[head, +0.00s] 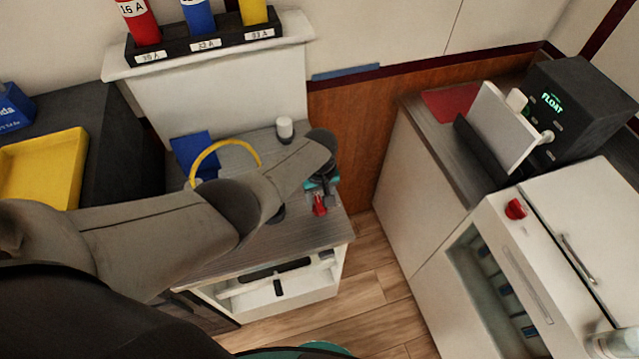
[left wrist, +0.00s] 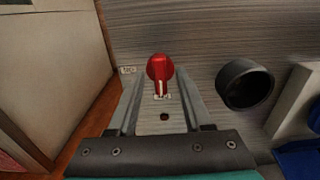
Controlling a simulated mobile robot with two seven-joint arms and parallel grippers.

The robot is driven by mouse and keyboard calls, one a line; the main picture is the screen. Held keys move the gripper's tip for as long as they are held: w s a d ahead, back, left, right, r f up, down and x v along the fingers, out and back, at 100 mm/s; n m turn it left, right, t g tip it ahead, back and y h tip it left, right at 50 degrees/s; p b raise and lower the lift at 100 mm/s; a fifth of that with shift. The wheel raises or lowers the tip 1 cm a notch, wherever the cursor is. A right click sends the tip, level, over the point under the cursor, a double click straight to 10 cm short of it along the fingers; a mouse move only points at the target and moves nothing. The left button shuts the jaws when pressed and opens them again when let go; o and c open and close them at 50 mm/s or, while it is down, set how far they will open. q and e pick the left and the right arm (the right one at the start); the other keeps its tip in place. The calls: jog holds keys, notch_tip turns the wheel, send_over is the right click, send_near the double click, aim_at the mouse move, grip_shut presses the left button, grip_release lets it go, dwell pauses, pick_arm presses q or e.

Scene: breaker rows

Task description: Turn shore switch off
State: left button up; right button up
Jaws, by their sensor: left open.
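A red rotary knob (left wrist: 159,68) with a white pointer line stands on the grey wood-grain counter in the left wrist view. Its pointer line faces the bottom of that picture. Small labels sit to its left and just below it, too small to read surely. The knob also shows in the head view (head: 319,206). My left gripper (left wrist: 160,88) is open, with one finger on each side of the knob; I cannot tell whether they touch it. It also shows in the head view (head: 320,198) at the counter's right side. My right gripper is not in view.
A dark round cup-like part (left wrist: 245,85) stands right of the knob. A white cylinder (head: 285,128) and a yellow hoop (head: 225,144) are on the counter. Another red knob (head: 515,209) sits on the right-hand white cabinet. Bare wooden floor (head: 365,285) lies between.

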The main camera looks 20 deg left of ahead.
aim_at(320, 203)
pick_arm(q)
notch_tip(320, 203, up, 7)
jog(key=p, duration=0.3)
notch_tip(320, 203, up, 8)
jog(key=shift+f+p, duration=0.15)
jog(key=shift+p, duration=0.2)
dwell(0.3)
